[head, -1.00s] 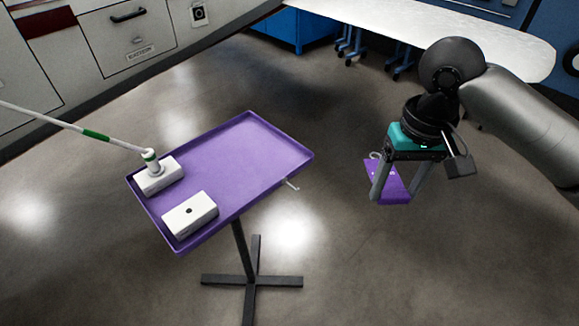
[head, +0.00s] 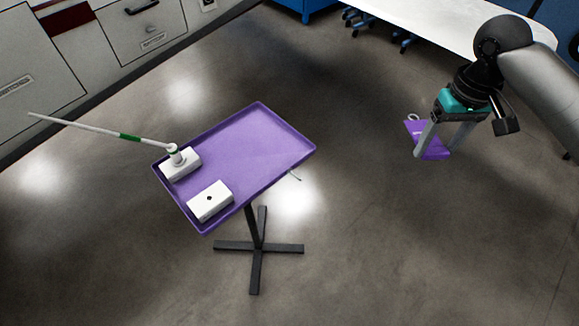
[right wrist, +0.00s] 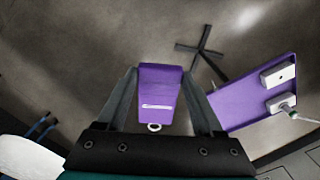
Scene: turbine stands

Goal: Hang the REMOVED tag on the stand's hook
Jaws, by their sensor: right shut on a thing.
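The purple REMOVED tag (head: 428,139) has a small pale ring at one end. My right gripper (head: 436,153) is shut on it, well to the right of the stand and above the floor. In the right wrist view the tag (right wrist: 160,88) sits between the two fingers (right wrist: 160,95), its ring toward the palm. The stand has a purple tray (head: 262,135) on a dark post with a cross-shaped foot. Its thin pale hook (head: 295,176) sticks out from the tray's right edge, apart from the tag. My left gripper does not show.
On the tray are two white blocks; one (head: 210,201) has a dark hole, the other (head: 181,164) carries a long white rod (head: 100,130) with a green band, reaching out left. A white table (head: 440,25) stands at the back right. Floor between tray and gripper is clear.

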